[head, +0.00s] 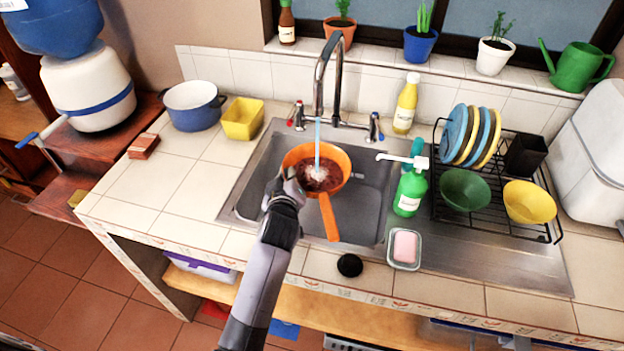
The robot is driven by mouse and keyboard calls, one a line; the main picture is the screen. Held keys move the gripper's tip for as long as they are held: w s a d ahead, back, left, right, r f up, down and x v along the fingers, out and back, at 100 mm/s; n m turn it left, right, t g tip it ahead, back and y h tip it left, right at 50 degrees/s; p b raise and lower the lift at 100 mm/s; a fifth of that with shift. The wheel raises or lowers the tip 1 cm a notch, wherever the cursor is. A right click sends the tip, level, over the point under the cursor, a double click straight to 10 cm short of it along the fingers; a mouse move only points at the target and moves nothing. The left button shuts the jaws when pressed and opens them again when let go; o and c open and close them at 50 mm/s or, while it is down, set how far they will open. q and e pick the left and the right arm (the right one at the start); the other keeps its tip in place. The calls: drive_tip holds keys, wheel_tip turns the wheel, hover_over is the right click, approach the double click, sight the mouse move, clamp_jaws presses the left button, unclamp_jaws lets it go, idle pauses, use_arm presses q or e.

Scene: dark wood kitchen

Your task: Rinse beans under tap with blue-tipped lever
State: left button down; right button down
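An orange pan or strainer (292,158) with a long orange handle (329,217) is in the sink (372,190). Reddish-brown beans (308,177) lie in it. A stream of water (317,145) runs from the tap (320,75) onto them. The blue-tipped lever (374,126) is right of the spout; the red-tipped lever (298,116) is left of it. My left gripper (288,180) is at the pan's left front rim, left of the handle. Its fingers are small and partly hidden, so I cannot tell whether they grip the rim. My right gripper is out of view.
A green soap dispenser (410,188) and a soap dish (404,262) stand along the sink's right side. A dish rack (490,215) is farther right. A dark round stopper (350,265) lies on the front edge. The counter (150,190) left of the sink is mostly clear.

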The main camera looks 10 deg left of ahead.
use_arm(q)
drive_tip(key=shift+s+d, duration=0.1)
drive_tip(key=shift+d, duration=0.3)
drive_tip(key=shift+a, duration=0.15)
drive_tip(key=shift+a, duration=0.1)
drive_tip(key=shift+w+a+r, duration=0.15)
drive_tip(key=shift+w+a, duration=0.1)
drive_tip(key=shift+a, duration=0.15)
